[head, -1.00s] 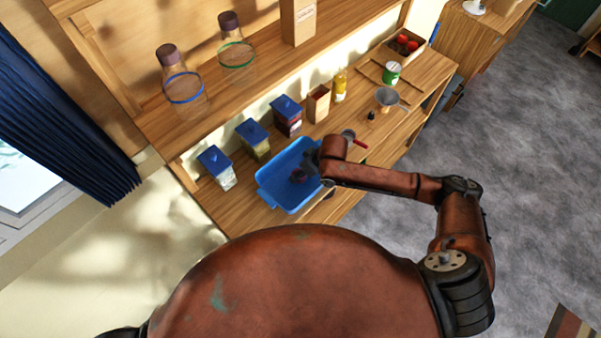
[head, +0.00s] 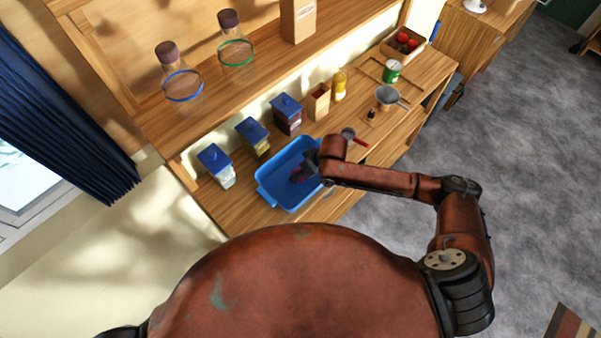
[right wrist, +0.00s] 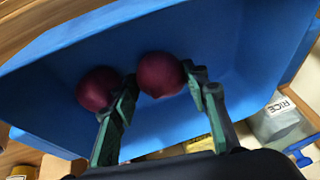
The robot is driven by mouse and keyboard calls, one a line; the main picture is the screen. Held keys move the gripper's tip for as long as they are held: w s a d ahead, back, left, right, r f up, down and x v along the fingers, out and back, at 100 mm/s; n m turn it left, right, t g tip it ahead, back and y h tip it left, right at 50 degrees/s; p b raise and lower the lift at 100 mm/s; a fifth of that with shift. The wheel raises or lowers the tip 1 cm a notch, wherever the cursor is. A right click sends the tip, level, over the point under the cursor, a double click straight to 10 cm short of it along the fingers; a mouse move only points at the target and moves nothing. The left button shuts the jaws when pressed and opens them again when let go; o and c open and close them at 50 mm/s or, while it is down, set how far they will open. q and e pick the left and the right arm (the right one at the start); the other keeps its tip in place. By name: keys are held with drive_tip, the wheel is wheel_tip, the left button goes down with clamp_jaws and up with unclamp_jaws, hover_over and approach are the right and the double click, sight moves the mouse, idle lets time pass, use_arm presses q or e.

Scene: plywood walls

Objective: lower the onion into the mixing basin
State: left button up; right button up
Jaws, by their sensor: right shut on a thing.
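The blue mixing basin (head: 287,203) stands on the wooden counter; its blue inside fills much of the right wrist view (right wrist: 215,35). My right gripper (head: 301,173) points down into the basin. In the right wrist view my right gripper (right wrist: 163,84) is shut on a dark red onion (right wrist: 160,74), held between its two green-edged fingertips. A second dark red onion (right wrist: 98,89) is in the basin, just left of the left finger. I cannot tell whether the held onion touches the basin floor. My left gripper is out of view.
Several blue-lidded canisters (head: 252,136) stand behind the basin; one reads RICE (right wrist: 280,118). A red-handled utensil (head: 352,138), an open box (head: 318,101) and a yellow bottle (head: 340,86) are to the right. A shelf (head: 200,105) with glass bottles runs above.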

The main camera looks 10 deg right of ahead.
drive_tip(key=o, duration=1.3)
drive_tip(key=v, duration=1.2)
